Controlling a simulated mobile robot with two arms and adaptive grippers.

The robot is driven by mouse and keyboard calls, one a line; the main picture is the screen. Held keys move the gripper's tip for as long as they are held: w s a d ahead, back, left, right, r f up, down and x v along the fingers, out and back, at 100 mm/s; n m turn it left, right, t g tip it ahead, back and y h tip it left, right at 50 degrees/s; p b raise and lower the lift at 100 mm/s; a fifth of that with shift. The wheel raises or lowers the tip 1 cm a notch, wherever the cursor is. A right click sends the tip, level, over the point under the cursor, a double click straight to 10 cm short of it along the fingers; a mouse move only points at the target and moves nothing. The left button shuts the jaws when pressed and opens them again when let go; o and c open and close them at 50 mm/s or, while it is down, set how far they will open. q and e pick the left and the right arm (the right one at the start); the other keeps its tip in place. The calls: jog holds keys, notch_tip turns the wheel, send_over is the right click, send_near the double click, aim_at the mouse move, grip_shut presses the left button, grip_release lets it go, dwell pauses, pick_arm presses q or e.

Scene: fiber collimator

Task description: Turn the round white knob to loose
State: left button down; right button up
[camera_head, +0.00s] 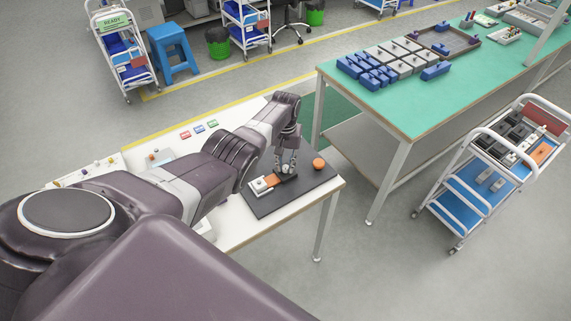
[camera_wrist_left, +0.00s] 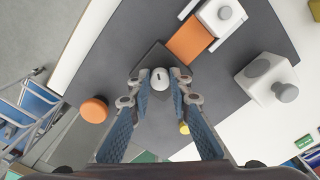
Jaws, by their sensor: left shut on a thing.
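In the left wrist view, a round white knob (camera_wrist_left: 158,78) with a dark slot-like mark sits on a dark block (camera_wrist_left: 153,57). My left gripper (camera_wrist_left: 160,92) has its two fingertips on either side of this knob and is shut on it. In the head view, the left gripper (camera_head: 287,168) points down over the dark board (camera_head: 290,198), with the dark block under its fingertips. The fingers partly hide the knob there. I do not see my right gripper.
An orange block (camera_wrist_left: 189,41) joins a white block with a round top (camera_wrist_left: 222,16). Another white block (camera_wrist_left: 262,70) carries a grey cylinder. An orange round piece (camera_wrist_left: 94,109) lies on the board. The white table (camera_head: 254,225) stands near a green-topped bench (camera_head: 400,108).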

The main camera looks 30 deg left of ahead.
aim_at(286, 167)
pick_arm(q)
jog(key=shift+w+r+n, duration=0.2)
jog(key=shift+w+n, duration=0.05)
jog(key=shift+n, duration=0.95)
jog(key=c, duration=1.9)
grip_release()
jog(key=shift+c, duration=0.2)
jog(key=shift+o, duration=0.9)
jog(key=shift+s+f, duration=0.1)
jog(key=shift+s, duration=0.05)
notch_tip(286, 167, up, 12)
